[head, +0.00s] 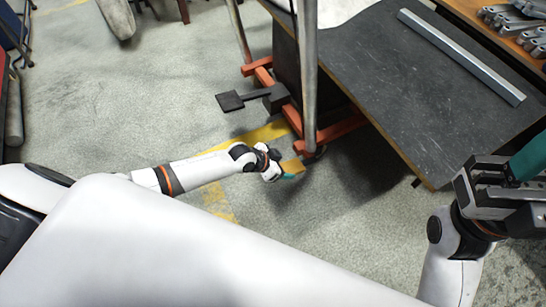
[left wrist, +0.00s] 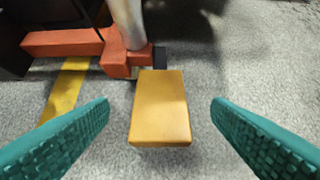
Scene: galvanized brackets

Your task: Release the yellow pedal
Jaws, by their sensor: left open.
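The yellow pedal (left wrist: 160,106) is a flat block at the foot of an orange frame, centred in the left wrist view. In the head view the pedal (head: 292,166) shows just beyond my left gripper (head: 290,175), low near the floor. In the left wrist view the teal fingers of my left gripper (left wrist: 160,135) are wide apart, one on each side of the pedal with a gap to both. They do not hold it. My right gripper (head: 490,185) is at the right edge of the head view, with one teal finger showing; its opening cannot be made out.
The orange frame (head: 345,126) carries grey posts beside a dark worktable (head: 440,110). A metal bar (head: 462,57) lies on the table. A black pedal (head: 230,101) sticks out to the left of the frame. Grey metal brackets (head: 515,25) lie at the top right.

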